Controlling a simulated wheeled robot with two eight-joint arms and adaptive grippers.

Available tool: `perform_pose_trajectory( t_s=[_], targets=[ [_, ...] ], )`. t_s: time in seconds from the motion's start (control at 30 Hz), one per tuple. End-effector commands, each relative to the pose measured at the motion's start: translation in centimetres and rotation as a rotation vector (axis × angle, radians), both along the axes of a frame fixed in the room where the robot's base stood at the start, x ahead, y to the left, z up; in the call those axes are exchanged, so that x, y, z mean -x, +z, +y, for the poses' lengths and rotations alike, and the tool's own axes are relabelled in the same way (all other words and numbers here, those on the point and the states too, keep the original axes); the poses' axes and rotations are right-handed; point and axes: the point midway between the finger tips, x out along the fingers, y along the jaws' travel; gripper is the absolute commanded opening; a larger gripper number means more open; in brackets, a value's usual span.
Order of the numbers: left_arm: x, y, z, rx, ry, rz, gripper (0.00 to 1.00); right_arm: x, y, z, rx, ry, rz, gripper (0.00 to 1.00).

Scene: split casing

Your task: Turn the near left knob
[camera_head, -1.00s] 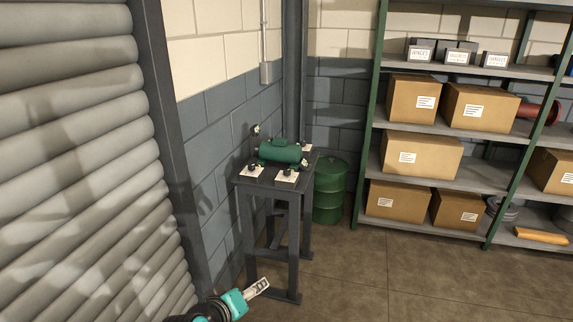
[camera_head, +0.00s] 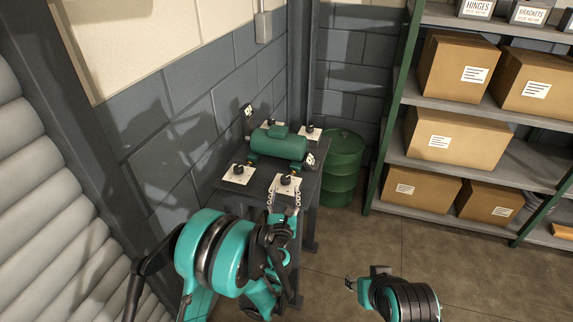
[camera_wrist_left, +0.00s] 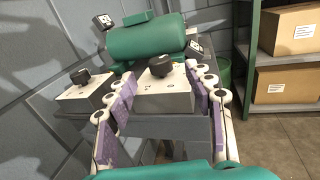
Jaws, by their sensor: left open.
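The near left knob (camera_head: 238,169) is a black knob on a white block at the table's near left corner. It also shows in the left wrist view (camera_wrist_left: 80,76), left of my fingers. A second black knob on a white block, the near right knob (camera_head: 288,180), shows in the left wrist view (camera_wrist_left: 160,66) between and beyond my fingers. My left gripper (camera_head: 284,200) is open and empty at the table's near edge, in front of the near right knob; in the left wrist view (camera_wrist_left: 160,105) its fingers stand wide apart. My right gripper (camera_head: 352,284) is low at bottom centre-right; its fingers are unclear.
A green cylindrical casing (camera_head: 280,144) lies behind the near knobs on the dark table (camera_head: 255,193). Another knob (camera_head: 309,132) stands at the back right. A green drum (camera_head: 342,165) and shelving with boxes (camera_head: 455,137) stand to the right. A block wall borders the left.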

Motion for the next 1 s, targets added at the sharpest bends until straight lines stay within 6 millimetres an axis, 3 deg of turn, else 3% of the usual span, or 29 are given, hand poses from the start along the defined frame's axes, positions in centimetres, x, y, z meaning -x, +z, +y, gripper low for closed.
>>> perform_pose_trajectory(
  t_s=[0.17,0.4,0.6,0.93,1.0],
  targets=[
    [-1.2,-0.7,0.0,0.035,0.011,0.008,0.53,0.0,-0.3,0.0,0.0,0.0,0.0,0.4],
    [-5.2,-0.7,-0.2,0.031,0.009,0.007,0.53,0.0,-1.2,0.0,0.0,0.0,0.0,0.4],
    [-7.4,-0.7,-0.3,0.03,0.01,0.007,0.53,0.0,-1.7,0.0,0.0,0.0,0.0,0.4],
    [-7.8,-0.5,-0.3,0.029,0.008,0.007,0.53,0.0,-1.7,0.0,0.0,0.0,0.0,0.4],
    [-7.8,-0.5,-0.3,0.029,0.008,0.007,0.35,0.0,-1.7,0.0,0.0,0.0,0.0,0.4]
  ],
)
